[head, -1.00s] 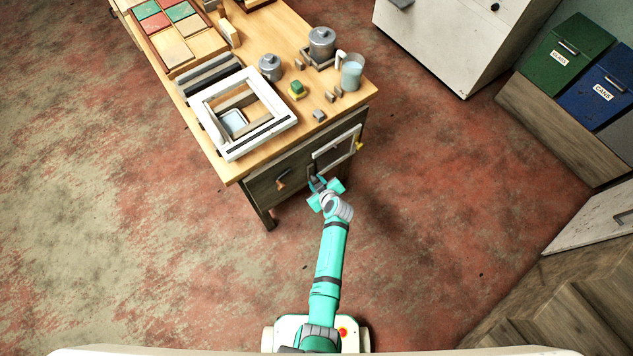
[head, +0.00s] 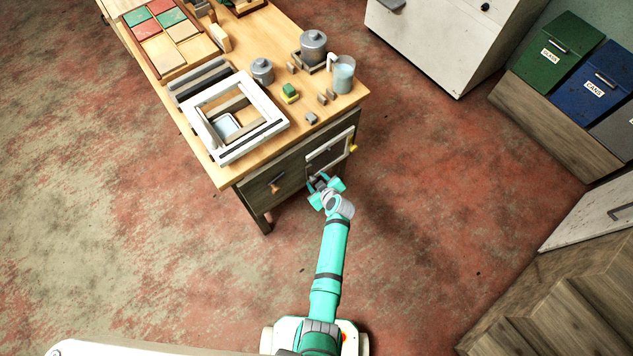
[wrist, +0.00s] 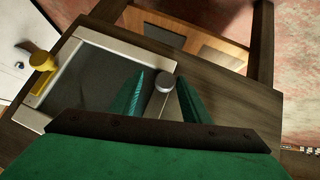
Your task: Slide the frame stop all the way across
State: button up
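A pale-framed panel with a dark middle (head: 329,153) is set on the wooden side of the workbench, and its pale frame shows in the wrist view (wrist: 113,50). A yellow knob (wrist: 42,62) sits on its far left edge; it also shows in the head view (head: 353,148). A grey round-headed knob on a pale bar (wrist: 166,83) sits at the near right edge. My gripper (wrist: 158,80) is open, with one green finger on each side of this knob; contact is unclear. In the head view my gripper (head: 324,184) is at the panel's lower left. I cannot tell which piece is the frame stop.
The workbench top (head: 305,143) holds a white window frame (head: 268,134), metal pots, a jug (head: 344,78) and small blocks. Bins and a white cabinet (head: 428,40) stand at right.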

jog(key=shift+s+a, duration=0.1)
jog(key=shift+a, duration=0.1)
jog(key=shift+s, duration=0.1)
jog(key=shift+s+d+r, duration=0.1)
jog(key=shift+s+r, duration=0.1)
jog(key=shift+r, duration=0.05)
jog(key=v, duration=1)
